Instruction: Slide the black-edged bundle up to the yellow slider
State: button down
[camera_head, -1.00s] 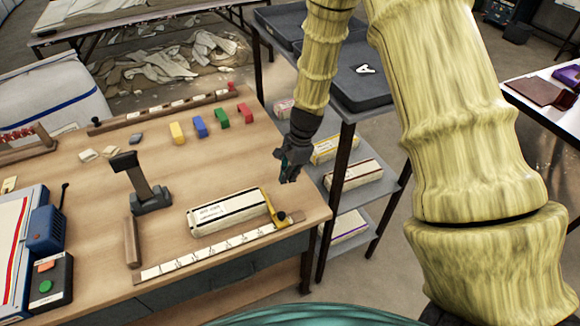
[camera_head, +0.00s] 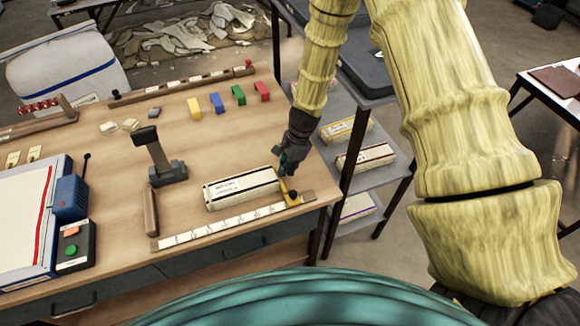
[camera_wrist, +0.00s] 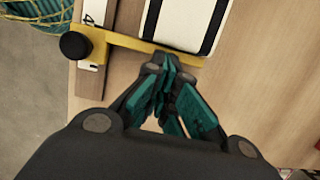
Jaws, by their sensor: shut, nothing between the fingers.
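The black-edged bundle (camera_head: 240,189) is a white block with black stripes, lying on the table beside a marked ruler. The yellow slider (camera_head: 290,196) stands across the ruler at the bundle's right end. In the wrist view the bundle (camera_wrist: 182,20) lies beyond the slider's yellow bar (camera_wrist: 128,42). They look touching or almost so. My gripper (camera_head: 283,167) is shut and empty, low by the bundle's right end. In the wrist view its teal fingertips (camera_wrist: 166,64) overlap the near side of the bar; contact is unclear. They hide part of the bar.
The ruler (camera_head: 225,224) runs along the table's front, with a wooden bar (camera_head: 151,212) at its left end. A black stamp-like tool (camera_head: 161,165) stands left of the bundle. Coloured blocks (camera_head: 217,102) stand behind. A grey shelf rack (camera_head: 385,180) is just right of the table.

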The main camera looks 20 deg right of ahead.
jog(key=shift+a, duration=0.95)
jog(key=shift+d, duration=0.1)
